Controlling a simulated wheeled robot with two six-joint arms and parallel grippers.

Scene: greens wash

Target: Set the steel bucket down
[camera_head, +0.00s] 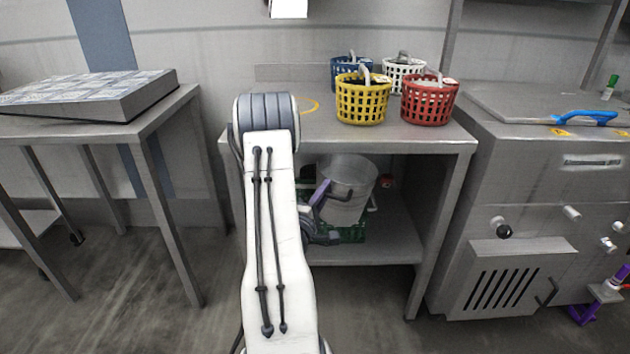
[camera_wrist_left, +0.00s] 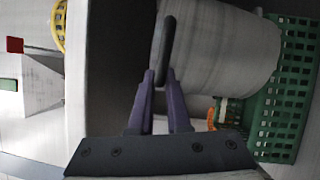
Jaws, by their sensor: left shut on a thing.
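The steel bucket (camera_head: 349,178) is a grey metal pail, upright or nearly so, over the lower shelf of the middle table. My left gripper (camera_head: 319,197) is at its near left side, shut on the bucket's dark handle. In the left wrist view, the purple fingers (camera_wrist_left: 163,84) close on the handle (camera_wrist_left: 167,45), and the bucket's wall (camera_wrist_left: 220,45) is just beyond. A green crate (camera_head: 352,234) is at the bucket's base; it also shows in the wrist view (camera_wrist_left: 288,90). I cannot tell whether the bucket touches the crate or shelf.
The lower shelf (camera_head: 385,250) has bare room at the right. The tabletop (camera_head: 330,128) overhangs it, with yellow (camera_head: 362,103), red (camera_head: 428,103), blue and white baskets on top. Table legs stand at both sides. A steel machine (camera_head: 530,190) is to the right.

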